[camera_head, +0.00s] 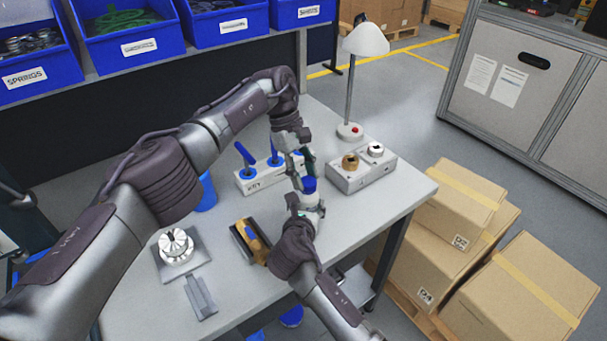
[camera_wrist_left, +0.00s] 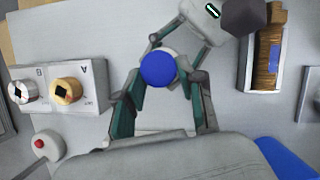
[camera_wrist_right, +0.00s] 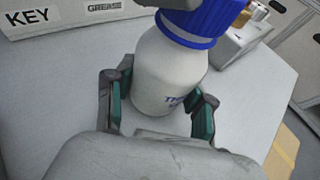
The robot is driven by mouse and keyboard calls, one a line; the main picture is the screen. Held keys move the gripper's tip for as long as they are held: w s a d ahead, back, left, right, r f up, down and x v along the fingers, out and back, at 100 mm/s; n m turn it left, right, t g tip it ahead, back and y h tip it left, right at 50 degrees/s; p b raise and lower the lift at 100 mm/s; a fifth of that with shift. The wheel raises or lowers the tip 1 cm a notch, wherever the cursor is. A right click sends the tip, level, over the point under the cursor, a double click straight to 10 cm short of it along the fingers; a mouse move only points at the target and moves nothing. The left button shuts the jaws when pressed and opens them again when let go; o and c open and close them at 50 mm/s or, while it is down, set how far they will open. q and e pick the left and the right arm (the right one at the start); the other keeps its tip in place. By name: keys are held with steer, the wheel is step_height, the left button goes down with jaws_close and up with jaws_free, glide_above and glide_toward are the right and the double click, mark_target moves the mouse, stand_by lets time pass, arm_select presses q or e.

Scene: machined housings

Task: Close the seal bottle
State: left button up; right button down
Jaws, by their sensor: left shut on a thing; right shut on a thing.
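The seal bottle has a white body (camera_wrist_right: 165,85) with dark lettering and a blue cap (camera_wrist_right: 207,22). It stands roughly upright between my two grippers. My right gripper (camera_wrist_right: 160,108) is shut on the white body, with a finger on each side. My left gripper (camera_wrist_left: 160,80) is shut on the blue cap (camera_wrist_left: 158,70) from above. In the head view the cap (camera_head: 309,184) sits on top of the bottle, between the two grippers. Most of the body is hidden there by my right gripper (camera_head: 306,208). I cannot tell how tightly the cap is seated.
A KEY block (camera_head: 259,181) with blue-handled tools and a grey block (camera_head: 362,175) with brass and silver fittings stand behind. A lamp (camera_head: 349,130) is at the back. A dark tray (camera_head: 240,238) and a round housing (camera_head: 176,246) lie to the left. Table is clear at right front.

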arm_select(q)
steer(key=o, duration=0.7)
steer(key=shift+o, duration=0.2)
steer(key=shift+r, duration=2.3)
steer(key=shift+c, duration=0.4)
